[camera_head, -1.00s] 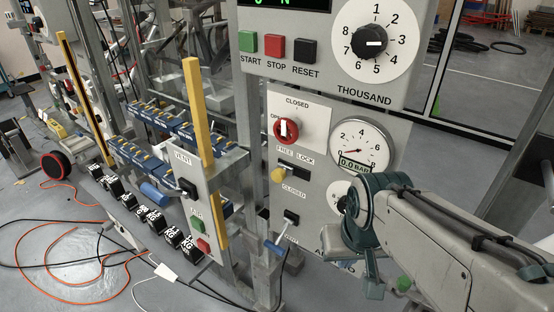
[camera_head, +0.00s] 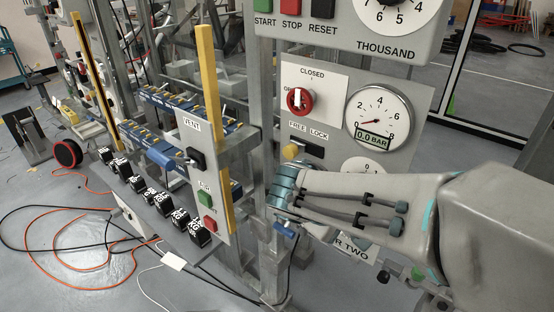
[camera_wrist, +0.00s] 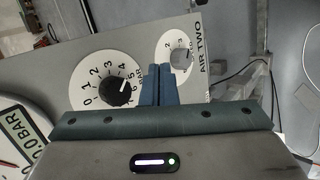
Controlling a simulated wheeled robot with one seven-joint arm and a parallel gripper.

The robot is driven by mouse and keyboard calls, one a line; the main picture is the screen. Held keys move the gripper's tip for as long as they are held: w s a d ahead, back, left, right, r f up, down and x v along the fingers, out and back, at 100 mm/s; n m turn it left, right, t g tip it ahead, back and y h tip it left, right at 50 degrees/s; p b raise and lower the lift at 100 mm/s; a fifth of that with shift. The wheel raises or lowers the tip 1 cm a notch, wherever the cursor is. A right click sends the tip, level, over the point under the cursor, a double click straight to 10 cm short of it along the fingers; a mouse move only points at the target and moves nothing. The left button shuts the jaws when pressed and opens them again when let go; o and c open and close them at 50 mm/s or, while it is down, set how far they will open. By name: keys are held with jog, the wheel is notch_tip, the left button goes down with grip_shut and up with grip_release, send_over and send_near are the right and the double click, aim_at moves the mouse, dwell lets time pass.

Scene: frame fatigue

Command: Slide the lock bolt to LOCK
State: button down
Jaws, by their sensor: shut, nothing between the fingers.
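The lock bolt's yellow knob (camera_head: 290,152) sits at the left end of a dark slot (camera_head: 311,149), on the FREE side. The FREE LOCK label (camera_head: 308,134) is just above it. My gripper (camera_wrist: 157,85) shows in the wrist view with its two blue-grey fingers together and nothing between them. In the head view my teal gripper end appears just below the yellow knob and hides the panel there. I cannot tell whether it touches the panel. The bolt does not show in the wrist view.
A red rotary switch (camera_head: 300,100) and a pressure gauge (camera_head: 377,118) sit above my arm. The wrist view shows a black dial knob (camera_wrist: 116,92) and a smaller dial (camera_wrist: 180,58) beyond the fingers. A yellow upright bar (camera_head: 208,90) stands left of the panel.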

jog(key=w+a+r+n+t+b, duration=0.25)
jog(key=w+a+n+t, duration=0.3)
jog(key=a, duration=0.35)
jog(key=n+t+y+b, duration=0.2)
jog(key=n+t+b, duration=0.1)
jog(key=t, duration=0.2)
send_near(294, 149)
jog(key=a, duration=0.1)
jog(key=a+f, duration=0.1)
jog(key=a, duration=0.1)
jog(key=a+f, duration=0.1)
jog(key=shift+a+f, duration=0.1)
jog(key=shift+a, duration=0.15)
jog(key=shift+w, duration=0.1)
jog(key=r+p+x, duration=0.1)
jog(key=x, duration=0.9)
jog(key=shift+f, duration=0.3)
